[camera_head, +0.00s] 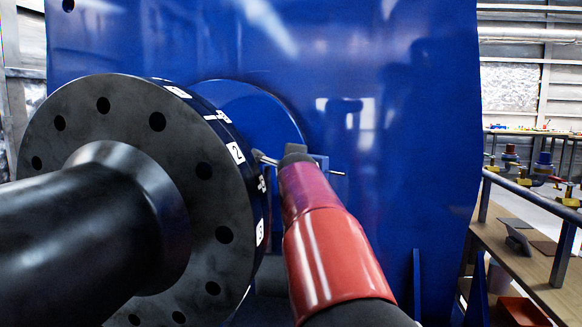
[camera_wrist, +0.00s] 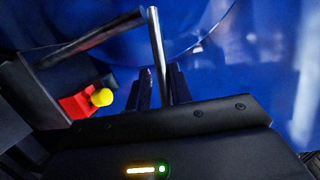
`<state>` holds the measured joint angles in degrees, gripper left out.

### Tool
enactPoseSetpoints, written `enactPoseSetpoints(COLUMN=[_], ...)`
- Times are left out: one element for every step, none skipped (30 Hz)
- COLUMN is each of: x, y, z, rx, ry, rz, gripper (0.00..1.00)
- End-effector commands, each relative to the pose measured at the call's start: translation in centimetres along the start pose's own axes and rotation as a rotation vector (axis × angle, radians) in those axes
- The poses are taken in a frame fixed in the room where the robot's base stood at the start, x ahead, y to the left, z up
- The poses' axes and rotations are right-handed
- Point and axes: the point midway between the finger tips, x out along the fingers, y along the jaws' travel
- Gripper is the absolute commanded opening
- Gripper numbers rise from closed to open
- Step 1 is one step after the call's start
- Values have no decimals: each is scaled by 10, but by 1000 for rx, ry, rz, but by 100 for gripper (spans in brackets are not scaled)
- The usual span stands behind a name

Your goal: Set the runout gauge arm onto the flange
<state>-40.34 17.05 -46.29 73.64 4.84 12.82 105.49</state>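The black flange (camera_head: 75,125), a large disc with bolt holes and numbered white labels on its rim, fills the left of the head view. My gripper (camera_head: 297,152) is just right of its rim, partly hidden behind my red wrist link. A thin metal rod, seemingly the gauge arm (camera_head: 267,160), pokes out between gripper and rim; I cannot tell whether it touches the rim. In the wrist view, a silver rod (camera_wrist: 157,45) runs between my two dark fingers (camera_wrist: 161,85). Whether they clamp it is unclear. A dark bar (camera_wrist: 90,40) and a red part with a yellow knob (camera_wrist: 101,97) are left of it.
A big blue housing (camera_head: 390,110) stands close behind the flange and gripper. The black shaft (camera_head: 70,240) juts forward at lower left. At right are a railing (camera_head: 530,195) and a wooden bench (camera_head: 535,265) with small flat items on it.

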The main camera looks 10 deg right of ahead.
Motion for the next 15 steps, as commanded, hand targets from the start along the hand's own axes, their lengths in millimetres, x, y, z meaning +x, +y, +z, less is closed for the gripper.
enactPoseSetpoints(x=[1,0,0,0,0,0,0,0,0,0,0,0,0,0,-1], y=[2,2,1,0,0,0,-1,-1,-2,-2,-2,-2,-2,-2,-3], z=[0,0,0,0,0,0,0,0,0,0,0,0,0,0,0], rx=[-1,-1,-1,-1,-1,-1,0,0,0,0,0,0,0,0,0], ry=[1,1,1,0,0,-1,-1,-1,-1,-1,-2,-2,-2,-2,-2], rz=[3,2,1,0,-1,-2,-3,-3,-4,-5,-5,-5,-6,-6,-6], gripper=[26,30,35,36,36,36,36,36,36,36,36,36,36,36,36])
